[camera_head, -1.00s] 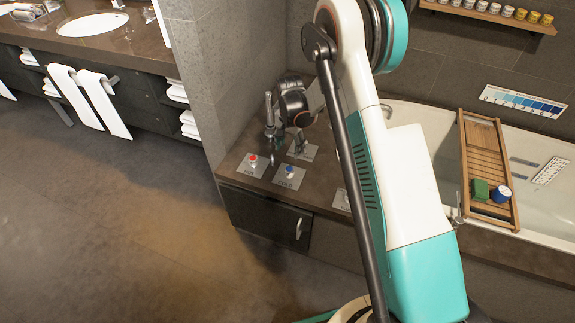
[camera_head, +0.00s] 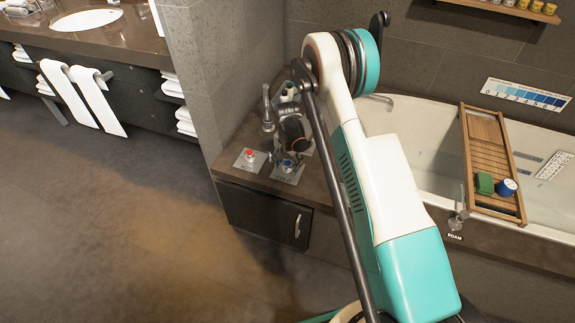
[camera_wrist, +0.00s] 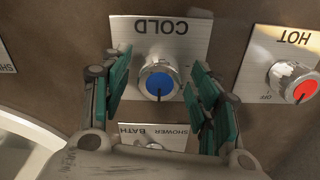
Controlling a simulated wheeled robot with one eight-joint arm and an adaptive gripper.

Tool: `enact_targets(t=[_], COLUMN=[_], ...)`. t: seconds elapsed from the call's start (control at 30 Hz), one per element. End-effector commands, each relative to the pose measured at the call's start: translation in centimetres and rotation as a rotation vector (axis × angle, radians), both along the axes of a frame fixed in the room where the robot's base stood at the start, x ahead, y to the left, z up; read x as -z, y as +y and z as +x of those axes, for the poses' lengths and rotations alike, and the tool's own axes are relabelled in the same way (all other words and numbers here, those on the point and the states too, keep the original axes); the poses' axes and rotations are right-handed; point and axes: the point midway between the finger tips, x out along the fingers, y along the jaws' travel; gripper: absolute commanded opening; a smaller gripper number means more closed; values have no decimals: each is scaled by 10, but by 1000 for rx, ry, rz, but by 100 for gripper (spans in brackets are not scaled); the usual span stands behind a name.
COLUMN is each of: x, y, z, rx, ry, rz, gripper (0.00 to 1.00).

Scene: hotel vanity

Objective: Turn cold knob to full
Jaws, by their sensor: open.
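The cold knob (camera_wrist: 159,79) is a silver dial with a blue cap on a metal plate marked COLD (camera_wrist: 188,33). In the wrist view my gripper (camera_wrist: 158,82) is open, with one green-padded finger on each side of the knob and a visible gap on both sides. In the head view the blue cold knob (camera_head: 287,164) sits on the dark ledge just below my wrist, and my fingers there are hard to make out.
The red hot knob (camera_wrist: 304,88) stands close to the right of the cold knob in the wrist view. A BATH/SHOWER plate (camera_wrist: 170,130) lies between my fingers nearer the palm. The bathtub (camera_head: 440,150) with a wooden tray (camera_head: 488,150) is at right.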

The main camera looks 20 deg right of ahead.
Motion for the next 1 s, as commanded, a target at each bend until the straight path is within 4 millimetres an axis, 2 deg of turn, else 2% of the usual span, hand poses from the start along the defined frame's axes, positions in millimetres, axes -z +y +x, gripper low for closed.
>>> enact_targets(t=[0.2,0.27,0.4,0.77,1.0], x=[0,0,0,0,0], y=[0,0,0,0,0], z=[0,0,0,0,0], rx=[0,0,0,-27,-146], ry=[0,0,0,0,0], rz=[0,0,0,0,0], gripper=[56,45,13,12,12])
